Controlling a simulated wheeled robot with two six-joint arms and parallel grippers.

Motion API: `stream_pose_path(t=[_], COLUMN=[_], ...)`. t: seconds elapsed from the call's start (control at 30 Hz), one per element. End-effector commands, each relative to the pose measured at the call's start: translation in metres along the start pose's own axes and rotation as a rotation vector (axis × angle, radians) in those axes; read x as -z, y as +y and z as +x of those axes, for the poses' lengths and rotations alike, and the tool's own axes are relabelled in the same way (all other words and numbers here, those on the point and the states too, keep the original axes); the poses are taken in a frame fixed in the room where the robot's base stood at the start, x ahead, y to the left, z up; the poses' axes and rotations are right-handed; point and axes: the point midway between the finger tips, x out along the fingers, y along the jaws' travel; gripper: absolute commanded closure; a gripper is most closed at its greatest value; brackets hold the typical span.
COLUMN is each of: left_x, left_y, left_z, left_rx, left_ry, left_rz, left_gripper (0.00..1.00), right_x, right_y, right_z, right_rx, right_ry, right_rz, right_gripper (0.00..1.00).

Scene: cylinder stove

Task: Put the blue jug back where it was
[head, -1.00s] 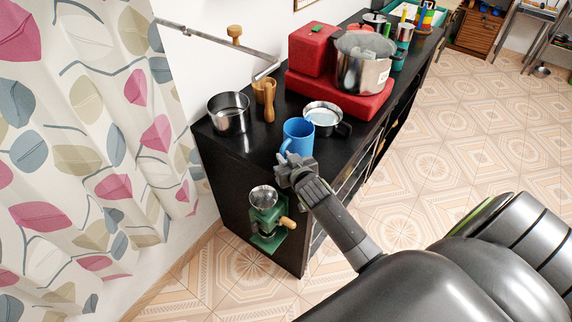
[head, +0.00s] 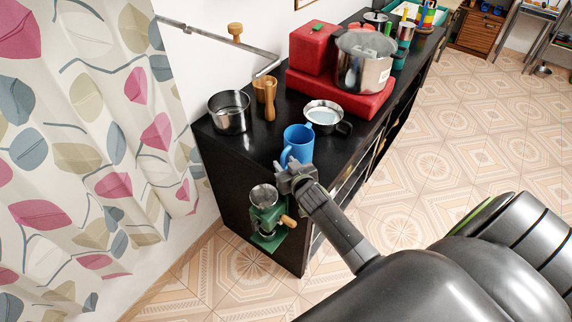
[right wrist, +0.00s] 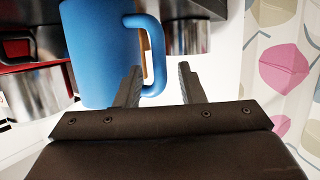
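The blue jug (head: 299,146) appears to stand upright near the front edge of the black counter (head: 232,168). In the right wrist view the jug (right wrist: 95,55) fills the upper left, with its handle (right wrist: 158,60) towards my gripper. My right gripper (head: 286,170) is at the handle, low beside the jug. In the right wrist view the gripper (right wrist: 158,70) is open, with its fingers apart and part of the handle between them. The handle lies nearer the left finger; whether they touch is unclear. My left gripper is not in view.
A steel pot (head: 230,112), a wooden grinder (head: 266,97) and a steel pan (head: 323,117) stand close behind the jug. A red stove (head: 340,98) with a large pot (head: 363,68) is farther back.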

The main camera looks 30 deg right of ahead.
Motion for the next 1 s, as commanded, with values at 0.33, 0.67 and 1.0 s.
stream_pose_path(t=[0.33,0.67,1.0], left_x=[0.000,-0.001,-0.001], left_y=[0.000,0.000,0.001], left_z=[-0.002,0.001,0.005], left_rx=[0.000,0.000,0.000], left_ry=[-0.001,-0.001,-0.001], left_rz=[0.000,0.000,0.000], left_gripper=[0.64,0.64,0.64], right_x=[0.001,0.000,0.002], right_y=[0.000,0.000,0.000], right_z=[-0.018,-0.075,-0.116], right_rx=[0.000,0.000,0.000], right_ry=[0.000,-0.001,0.000], right_rz=[0.002,0.002,0.001], right_gripper=[0.65,0.65,0.65])
